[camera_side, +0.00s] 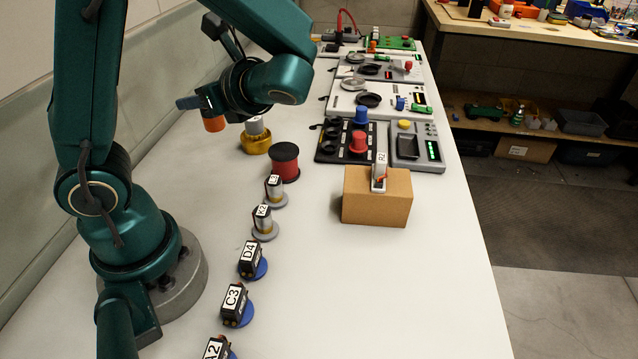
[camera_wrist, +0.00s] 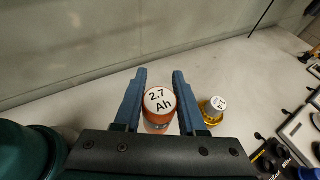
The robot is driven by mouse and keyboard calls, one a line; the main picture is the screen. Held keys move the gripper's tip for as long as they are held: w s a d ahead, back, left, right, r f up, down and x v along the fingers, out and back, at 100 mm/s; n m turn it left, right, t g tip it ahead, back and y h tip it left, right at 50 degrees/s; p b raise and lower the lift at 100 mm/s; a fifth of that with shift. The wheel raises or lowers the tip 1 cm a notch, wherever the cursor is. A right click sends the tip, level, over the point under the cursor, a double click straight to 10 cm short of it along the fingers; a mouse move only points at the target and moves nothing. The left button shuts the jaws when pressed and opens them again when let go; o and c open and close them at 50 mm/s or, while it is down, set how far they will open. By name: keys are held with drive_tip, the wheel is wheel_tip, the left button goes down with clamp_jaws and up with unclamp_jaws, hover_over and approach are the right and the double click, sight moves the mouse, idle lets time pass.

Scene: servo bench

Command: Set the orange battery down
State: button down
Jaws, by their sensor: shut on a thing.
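The orange battery (camera_side: 213,123) is a short cylinder held upright in my gripper (camera_side: 205,103), toward the left back of the bench. In the wrist view the battery (camera_wrist: 160,104) has a white top marked "2.7 Ah" and stands between the two fingers of my gripper (camera_wrist: 155,88). Its lower end is partly hidden in the wrist view. I cannot tell whether its base touches the bench (camera_side: 300,300).
A red and black spool (camera_side: 285,161) stands right of the yellow holder. Several labelled parts on round stands, such as D4 (camera_side: 250,260), line the bench. A cardboard box (camera_side: 377,203) and panels with switches (camera_side: 352,139) lie right. The bench's left back is clear.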

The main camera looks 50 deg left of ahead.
drive_tip(key=s+d+f+n+g+h, duration=0.4)
drive_tip(key=s+d+n+g+h, duration=0.2)
drive_tip(key=d+n+g+h, duration=0.35)
drive_tip(key=w+d+r+n+t+h, duration=0.1)
drive_tip(key=w+d+r+n+h, duration=0.2)
drive_tip(key=d+n+h, duration=0.4)
drive_tip(key=w+d+r+n+t+h, duration=0.25)
drive_tip(key=w+d+n+h, duration=0.2)
drive_tip(key=d+n, duration=0.3)
drive_tip(key=shift+m+g+h, duration=0.4)
drive_tip(key=shift+g, duration=0.2)
drive_tip(key=s+d+f, duration=0.2)
drive_tip(key=d+f, duration=0.1)
drive_tip(key=f, duration=0.1)
drive_tip(key=s+d+f, duration=0.2)
drive_tip(key=d+f, duration=0.2)
drive_tip(key=s+d+f, duration=0.3)
drive_tip(key=f, duration=0.1)
drive_tip(key=shift+s+d+f, duration=0.1)
drive_tip(key=shift+d, duration=0.2)
drive_tip(key=shift+f, duration=2)
